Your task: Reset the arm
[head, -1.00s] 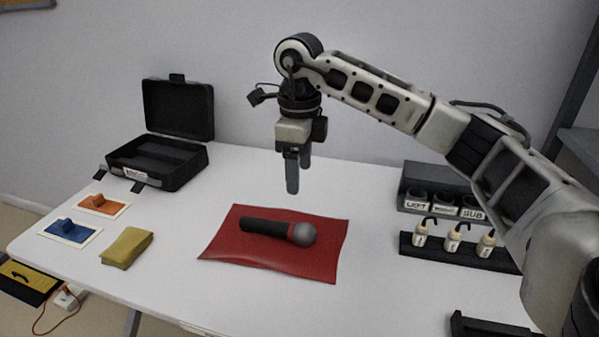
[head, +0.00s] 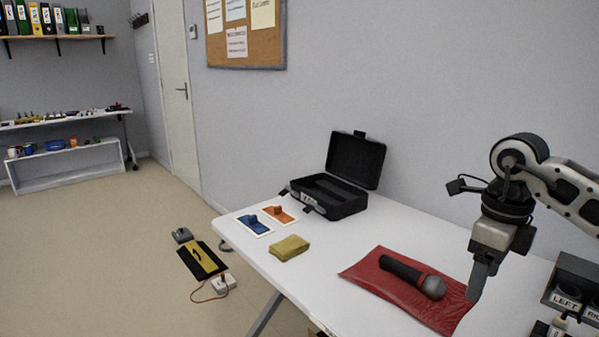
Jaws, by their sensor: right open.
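My right gripper (head: 482,272) hangs from the arm at the right of the head view, fingers pointing down. Its fingers overlap each other from this angle. It appears above the right edge of the red cloth (head: 365,273), with nothing seen between its fingers. A black microphone with a grey head (head: 413,275) lies on the red cloth, apart from the gripper. My left gripper is not in view.
The white table (head: 303,290) also holds an open black case (head: 347,206), a folded yellow cloth (head: 289,248), blue (head: 253,225) and orange (head: 279,215) items on cards, and a dark labelled rack (head: 577,283). A black-and-yellow board (head: 203,260) lies on the floor.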

